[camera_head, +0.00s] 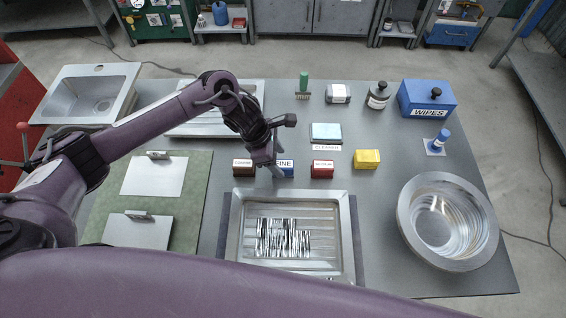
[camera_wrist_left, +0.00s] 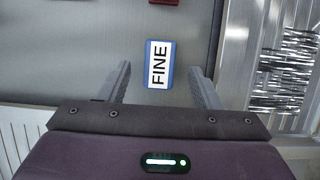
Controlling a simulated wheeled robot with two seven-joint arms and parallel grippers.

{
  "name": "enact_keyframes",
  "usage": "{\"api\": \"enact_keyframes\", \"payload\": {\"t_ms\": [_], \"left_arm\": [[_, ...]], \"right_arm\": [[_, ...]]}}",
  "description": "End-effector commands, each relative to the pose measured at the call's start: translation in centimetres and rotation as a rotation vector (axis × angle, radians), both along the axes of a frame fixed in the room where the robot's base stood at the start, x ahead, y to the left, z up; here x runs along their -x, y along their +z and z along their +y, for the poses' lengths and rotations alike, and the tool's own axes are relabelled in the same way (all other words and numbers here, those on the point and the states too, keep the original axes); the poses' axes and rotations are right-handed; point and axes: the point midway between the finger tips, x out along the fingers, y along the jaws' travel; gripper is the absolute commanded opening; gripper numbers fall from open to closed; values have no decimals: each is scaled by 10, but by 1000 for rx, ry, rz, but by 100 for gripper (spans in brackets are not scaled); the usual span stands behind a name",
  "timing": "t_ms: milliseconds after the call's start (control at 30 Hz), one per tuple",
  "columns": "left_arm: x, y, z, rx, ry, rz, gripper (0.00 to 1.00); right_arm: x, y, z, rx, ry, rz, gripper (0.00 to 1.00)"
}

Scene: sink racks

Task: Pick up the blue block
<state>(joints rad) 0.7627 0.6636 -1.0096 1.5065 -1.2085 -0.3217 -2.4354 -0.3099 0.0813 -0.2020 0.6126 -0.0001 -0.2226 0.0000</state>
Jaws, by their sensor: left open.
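The blue block (camera_head: 287,169) has a white label reading "FINE" and sits on the grey table between a brown block and a red block. In the left wrist view, the blue block (camera_wrist_left: 159,64) lies between the lines of my two fingers, just beyond their tips. My left gripper (camera_head: 274,168) is open above the block, and its fingers hide part of it in the head view. In the wrist view my left gripper (camera_wrist_left: 160,75) holds nothing. My right gripper is not in view.
A brown block (camera_head: 243,168) and a red block (camera_head: 322,169) flank the blue one. A yellow block (camera_head: 367,159) is further right. A metal tray (camera_head: 345,235) lies in front, a metal bowl (camera_head: 408,222) at right. The blue "WIPES" box (camera_head: 420,96) stands behind.

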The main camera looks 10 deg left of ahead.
Motion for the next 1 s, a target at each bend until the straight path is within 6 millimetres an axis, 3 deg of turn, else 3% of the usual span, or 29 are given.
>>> {"api": "enact_keyframes", "payload": {"t_ms": [100, 300, 533, 867, 1000], "left_arm": [[2, -13, -8, 0, 0, 7, 58], [-2, -33, -15, 0, 1, 1, 58], [-2, -35, -15, 0, 0, 0, 57], [-2, -34, -15, 0, 0, 0, 14], [-2, -34, -15, 1, 0, 0, 12]], "right_arm": [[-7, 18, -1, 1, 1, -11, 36], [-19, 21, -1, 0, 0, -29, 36], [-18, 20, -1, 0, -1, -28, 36], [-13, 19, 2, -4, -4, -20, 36], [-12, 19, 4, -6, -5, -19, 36]]}}
